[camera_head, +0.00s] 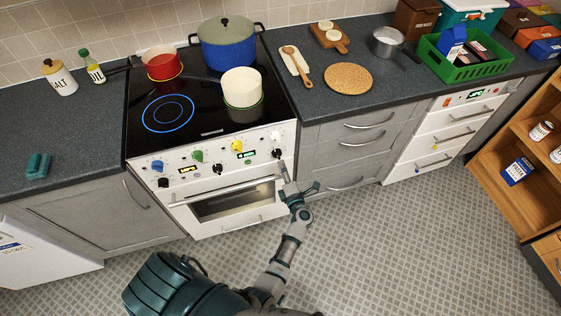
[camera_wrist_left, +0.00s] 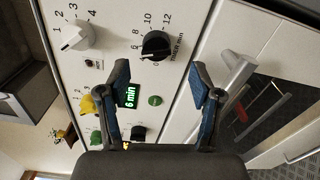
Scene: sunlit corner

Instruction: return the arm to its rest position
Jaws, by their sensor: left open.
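My left gripper (camera_head: 298,180) is open in front of the right side of the white stove. The wrist view shows its two fingers apart with nothing between them (camera_wrist_left: 163,82). The black timer knob (camera_head: 277,153) sits on the control panel just beyond the fingertips; in the wrist view the knob (camera_wrist_left: 155,45) is ahead of the gap, and the fingers look clear of it. A green display (camera_wrist_left: 131,97) beside it reads 6 min. My left arm reaches up from the bottom of the head view. My right gripper is not in view.
The oven door handle (camera_head: 222,190) is just left of the gripper. A blue pot (camera_head: 228,50), a red pot (camera_head: 163,66) and a cream pot (camera_head: 242,87) stand on the hob. Drawers (camera_head: 350,150) are to the right. The tiled floor (camera_head: 400,230) is clear.

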